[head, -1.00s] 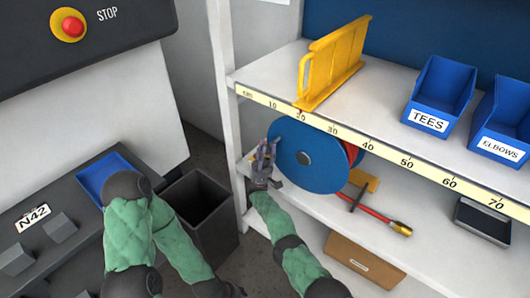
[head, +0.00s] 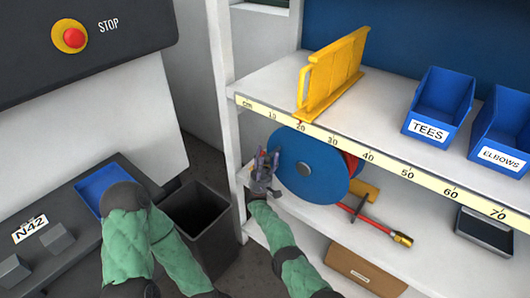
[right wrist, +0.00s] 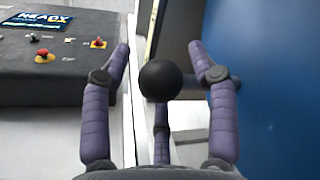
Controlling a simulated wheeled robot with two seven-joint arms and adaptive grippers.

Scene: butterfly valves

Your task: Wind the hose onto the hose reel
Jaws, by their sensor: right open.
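The hose reel (head: 303,172) lies on the lower shelf, its blue disc facing me; the disc also fills the right of the right wrist view (right wrist: 275,80). Red hose (head: 351,163) shows behind the disc, and a length with a brass end (head: 402,239) lies on the shelf. My right gripper (head: 263,161) is at the disc's left edge. In the right wrist view my right gripper (right wrist: 160,62) is open, with a round black knob (right wrist: 160,80) between its purple fingers. Whether they touch it I cannot tell. My left gripper is out of view.
The upper shelf (head: 390,120) with a ruled edge overhangs the reel. A yellow rack (head: 332,78) and blue bins (head: 440,105) stand on it. A shelf post (head: 226,130) and dark bin (head: 200,225) are left of my right gripper. A cardboard box (head: 365,270) sits below.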

